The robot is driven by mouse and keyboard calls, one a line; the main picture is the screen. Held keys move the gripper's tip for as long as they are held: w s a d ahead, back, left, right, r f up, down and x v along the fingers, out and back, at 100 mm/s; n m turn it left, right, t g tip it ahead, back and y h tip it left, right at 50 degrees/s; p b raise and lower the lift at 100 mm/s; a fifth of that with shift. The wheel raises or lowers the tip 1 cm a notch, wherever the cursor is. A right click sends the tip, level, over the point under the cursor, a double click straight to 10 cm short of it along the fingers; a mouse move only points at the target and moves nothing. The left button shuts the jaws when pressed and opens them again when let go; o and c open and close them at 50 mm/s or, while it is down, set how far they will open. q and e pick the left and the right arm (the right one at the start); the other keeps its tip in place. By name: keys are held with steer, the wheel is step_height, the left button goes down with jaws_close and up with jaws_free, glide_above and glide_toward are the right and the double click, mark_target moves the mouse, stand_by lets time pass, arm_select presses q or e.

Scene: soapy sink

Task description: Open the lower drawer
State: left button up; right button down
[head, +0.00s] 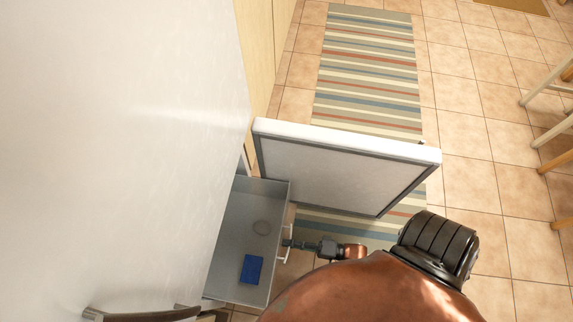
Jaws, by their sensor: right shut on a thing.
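The lower drawer (241,221) is a grey open-topped box, standing pulled out at the lower middle of the head view. Its pale bar handle (290,234) is on the right-hand front face. My right gripper (290,243) is at this handle and shut on it, with the arm coming in from the lower right. The fingertips are small in the picture and partly merge with the handle. My left gripper is not in view.
A white door panel (335,172) with a grey border stands open just beyond the drawer. A big white surface (110,130) fills the left, with a dark curved handle (145,314) below. A striped rug (367,75) lies on the tiled floor; chair legs (553,140) are at right.

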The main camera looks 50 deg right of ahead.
steer(key=shift+s+d, duration=0.2)
steer(key=shift+s, duration=0.25)
steer(key=c, duration=2)
jaws_free()
steer(key=shift+o, duration=0.2)
steer(key=v, duration=1.2)
steer(key=shift+w+f, duration=0.1)
